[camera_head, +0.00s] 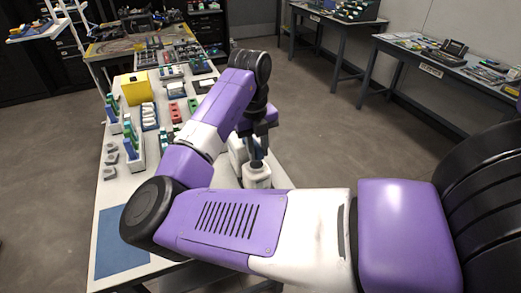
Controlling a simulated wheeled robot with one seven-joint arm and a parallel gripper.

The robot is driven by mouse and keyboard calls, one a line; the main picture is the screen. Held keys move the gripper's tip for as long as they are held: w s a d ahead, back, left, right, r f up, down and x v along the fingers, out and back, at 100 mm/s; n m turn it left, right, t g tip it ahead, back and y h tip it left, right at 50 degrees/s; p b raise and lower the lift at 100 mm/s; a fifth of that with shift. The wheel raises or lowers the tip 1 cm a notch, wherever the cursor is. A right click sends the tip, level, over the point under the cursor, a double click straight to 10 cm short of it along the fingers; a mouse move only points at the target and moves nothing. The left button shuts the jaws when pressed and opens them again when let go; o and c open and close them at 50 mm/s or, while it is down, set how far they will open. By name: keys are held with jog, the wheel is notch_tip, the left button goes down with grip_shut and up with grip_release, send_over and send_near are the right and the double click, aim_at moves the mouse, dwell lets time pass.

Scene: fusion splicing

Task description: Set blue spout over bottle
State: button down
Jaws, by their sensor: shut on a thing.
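A white bottle (257,176) stands upright on the right side of the white table, partly hidden by my arm. My gripper (256,145) hangs directly above it, pointing down. It is shut on the blue spout (256,155), of which only a small dark-blue part shows just above the bottle's mouth. The spout looks roughly upright and in line with the bottle. At this size I cannot tell whether it touches the bottle's neck.
The white table (111,220) carries a yellow box (136,88), racks of green and blue-topped bottles (132,140) and small grey parts (110,159) on the left. A blue mat (122,243) lies at the front left. My arm covers much of the table's middle.

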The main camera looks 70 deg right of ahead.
jog(key=shift+w+a+m+b, duration=0.3)
jog(key=shift+w+a+m, duration=0.1)
jog(key=shift+m, duration=0.6)
jog(key=shift+a, duration=0.1)
jog(key=c, duration=1.2)
grip_release()
jog(key=shift+o, duration=0.2)
jog(key=shift+r, duration=0.15)
notch_tip(320, 180, up, 8)
jog(key=shift+w+a+f, duration=0.15)
jog(key=shift+w+f, duration=0.05)
jog(key=shift+f, duration=0.05)
